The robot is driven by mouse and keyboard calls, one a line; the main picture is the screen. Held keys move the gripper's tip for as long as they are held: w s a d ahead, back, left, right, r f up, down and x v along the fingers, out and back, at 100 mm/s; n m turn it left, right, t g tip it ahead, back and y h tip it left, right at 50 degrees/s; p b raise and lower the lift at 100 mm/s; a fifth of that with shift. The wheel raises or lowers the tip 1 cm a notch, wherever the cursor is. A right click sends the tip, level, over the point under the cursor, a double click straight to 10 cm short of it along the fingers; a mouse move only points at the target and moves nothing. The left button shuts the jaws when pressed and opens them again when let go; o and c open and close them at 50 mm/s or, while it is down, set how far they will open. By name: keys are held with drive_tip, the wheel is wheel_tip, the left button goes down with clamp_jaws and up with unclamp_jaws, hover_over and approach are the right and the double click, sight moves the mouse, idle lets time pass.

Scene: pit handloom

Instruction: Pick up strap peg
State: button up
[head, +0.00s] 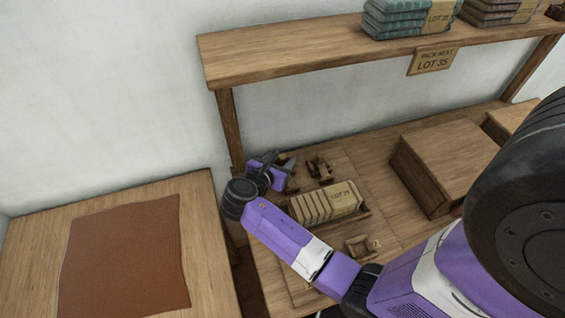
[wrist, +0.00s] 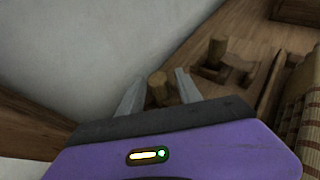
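A short wooden peg (wrist: 158,88) with a round end stands between the two grey fingers of my gripper (wrist: 160,76) in the wrist view. It looks like the strap peg. The fingers are apart on either side of it, and a narrow gap shows on the left. The peg's lower part is hidden behind the gripper body. In the head view my gripper (head: 284,161) is at the back left of the wooden bench, and the peg is mostly hidden there.
A wooden holder with upright pieces (head: 320,169) stands right of my gripper. A tray of wrapped bundles labelled LOT (head: 327,204) lies in front of it. A small wooden block holder (head: 361,246) is nearer. A shelf (head: 300,57) runs above, and a post (head: 229,130) stands left.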

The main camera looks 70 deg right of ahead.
clamp_jaws()
drive_tip(key=shift+r, duration=0.1)
